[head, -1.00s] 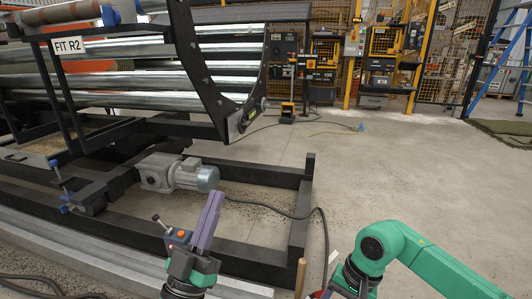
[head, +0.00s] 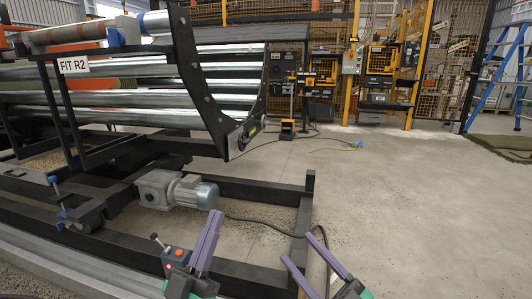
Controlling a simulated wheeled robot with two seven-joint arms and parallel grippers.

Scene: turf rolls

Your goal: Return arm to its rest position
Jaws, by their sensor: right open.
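My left gripper (head: 216,213) is at the bottom centre-left of the head view, pointing up. Its two purple fingers appear side by side and overlap, so the gap between them cannot be judged. Nothing is seen in it. My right gripper (head: 296,243) is at the bottom edge, right of the left one. Its two purple fingers are spread apart and empty, pointing up and to the left. Most of the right arm is below the frame.
A black machine frame (head: 311,200) with a grey motor (head: 180,190) lies ahead. Metal rollers (head: 110,82) labelled FIT R2 stand at the left. A black cable (head: 260,219) runs along the floor. Open concrete floor (head: 420,210) is at the right; a blue ladder (head: 497,75) stands beyond.

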